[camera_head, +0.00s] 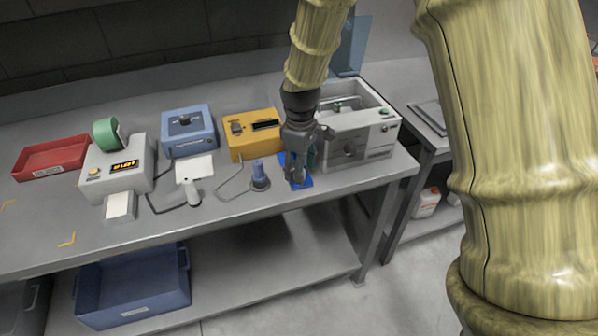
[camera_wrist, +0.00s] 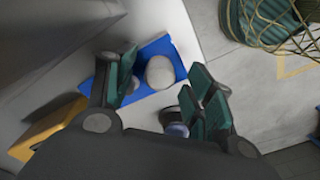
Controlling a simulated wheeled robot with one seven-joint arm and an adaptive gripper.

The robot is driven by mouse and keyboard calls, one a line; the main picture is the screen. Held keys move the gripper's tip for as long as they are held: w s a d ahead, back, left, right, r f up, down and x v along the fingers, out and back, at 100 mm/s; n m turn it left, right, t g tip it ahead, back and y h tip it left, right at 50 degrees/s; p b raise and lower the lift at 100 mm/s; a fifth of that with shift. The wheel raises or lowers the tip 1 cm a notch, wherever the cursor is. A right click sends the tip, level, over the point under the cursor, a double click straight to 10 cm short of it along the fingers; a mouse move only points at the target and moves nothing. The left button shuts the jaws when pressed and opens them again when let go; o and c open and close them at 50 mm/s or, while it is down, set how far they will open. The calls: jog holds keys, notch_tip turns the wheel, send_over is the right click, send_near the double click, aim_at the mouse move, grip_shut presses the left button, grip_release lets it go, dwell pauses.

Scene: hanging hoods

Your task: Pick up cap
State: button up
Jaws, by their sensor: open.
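A blue mat (camera_head: 305,183) lies on the workbench in front of the white machine; it also shows in the wrist view (camera_wrist: 178,50). A pale grey round piece (camera_wrist: 160,72), which looks like the cap, sits on this mat. A second small pale piece (camera_wrist: 133,85) beside it is partly hidden by the left finger. My gripper (camera_head: 297,172) is over the mat, pointing down. In the wrist view my gripper (camera_wrist: 165,88) is open, its green-padded fingers apart with the round piece showing between and beyond them. In the head view my gripper hides the cap.
A blue-grey knobbed tool (camera_head: 260,178) stands just left of the mat. The yellow device (camera_head: 252,137) is behind it. The white machine (camera_head: 355,135) stands close on the right. The bench's front edge (camera_head: 330,196) is near the mat.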

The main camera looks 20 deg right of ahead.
jog(key=shift+f, duration=0.7)
jog(key=c, duration=0.8)
jog(key=shift+r, duration=0.2)
jog(key=shift+r, duration=0.6)
jog(key=shift+s+d+r+b, duration=0.1)
jog(key=shift+s+r+b, duration=0.15)
jog(key=shift+r, duration=0.25)
jog(key=shift+s+r+b, duration=0.25)
jog(key=shift+r, duration=0.25)
jog(key=s, duration=0.5)
jog(key=s+r+b, duration=0.1)
jog(key=s, duration=0.4)
jog(key=s+d+b, duration=0.1)
jog(key=s, duration=0.4)
jog(key=shift+r, duration=0.25)
